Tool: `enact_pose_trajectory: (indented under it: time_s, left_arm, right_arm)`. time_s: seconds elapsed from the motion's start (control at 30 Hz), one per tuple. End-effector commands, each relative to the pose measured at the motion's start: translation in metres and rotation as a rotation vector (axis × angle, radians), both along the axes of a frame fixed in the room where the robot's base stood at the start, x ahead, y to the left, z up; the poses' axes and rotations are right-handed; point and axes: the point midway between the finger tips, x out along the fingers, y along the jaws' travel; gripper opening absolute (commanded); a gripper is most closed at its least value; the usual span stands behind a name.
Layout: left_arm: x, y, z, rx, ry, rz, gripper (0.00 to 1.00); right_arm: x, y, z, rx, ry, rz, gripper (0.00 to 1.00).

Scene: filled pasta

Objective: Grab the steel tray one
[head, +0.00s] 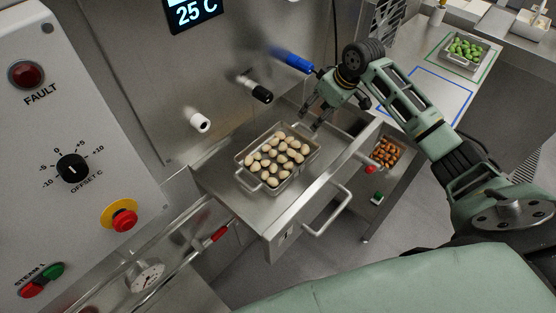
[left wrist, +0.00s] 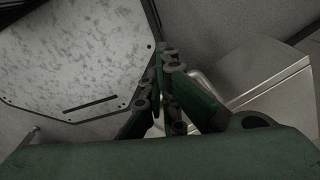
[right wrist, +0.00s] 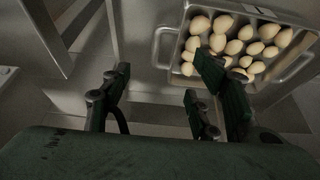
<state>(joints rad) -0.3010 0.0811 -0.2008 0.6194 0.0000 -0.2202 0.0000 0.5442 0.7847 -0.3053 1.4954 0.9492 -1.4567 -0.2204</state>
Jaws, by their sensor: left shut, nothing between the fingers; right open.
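A steel tray (head: 243,178) filled with several pale, round pasta pieces sits on a steel shelf or drawer (head: 232,208) below the wall panel. In the right wrist view the tray (right wrist: 177,66) is at the upper right, with a handle on its near left side. My right gripper (head: 309,117) is open and empty, beyond the tray's far right end in the head view and apart from it. One of its fingers overlaps the tray in the right wrist view (right wrist: 165,95). My left gripper (left wrist: 167,75) is shut and empty; it is out of the head view.
A second tray of orange pieces (head: 386,153) sits lower at right. A tray of green pieces (head: 466,50) stands on the far counter in a green outline, near an empty blue outline (head: 440,92). Knobs (head: 200,122) and a bar handle (head: 333,215) stick out near the shelf.

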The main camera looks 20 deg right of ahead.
Motion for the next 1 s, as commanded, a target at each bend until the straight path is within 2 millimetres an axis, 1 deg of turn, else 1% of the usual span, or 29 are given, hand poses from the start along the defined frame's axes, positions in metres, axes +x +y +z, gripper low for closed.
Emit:
enact_pose_trajectory:
  time_s: [0.1,0.2,0.37,0.57,0.7,0.8,0.9,1.0]
  left_arm:
    - [-0.007,0.000,-0.015,0.000,0.008,-0.001,0.00]
    - [-0.008,0.000,-0.017,0.001,0.012,-0.001,0.00]
    - [-0.003,0.000,-0.014,0.000,0.005,-0.001,0.00]
    - [0.003,-0.002,-0.007,-0.002,-0.005,0.000,0.00]
    - [0.003,-0.002,0.000,-0.002,-0.005,0.000,0.00]
    - [0.003,-0.002,-0.001,-0.002,-0.005,0.001,0.00]
    - [0.003,-0.002,0.000,-0.002,-0.005,0.001,0.00]
    - [0.003,-0.001,-0.001,-0.002,-0.005,0.002,0.00]
  right_arm:
    - [0.000,0.000,-0.014,0.000,0.000,0.000,0.55]
    - [0.001,0.000,-0.018,0.000,0.000,0.000,0.55]
    - [0.005,0.003,-0.029,0.003,0.001,-0.001,0.55]
    - [0.011,0.008,-0.050,0.002,0.003,0.000,0.55]
    - [0.014,0.015,-0.071,0.002,0.004,-0.001,0.55]
    - [0.020,0.016,-0.083,0.002,0.001,0.000,0.55]
    - [0.022,0.016,-0.088,0.000,0.000,-0.001,0.55]
    - [0.022,0.016,-0.090,-0.001,0.000,0.000,0.55]
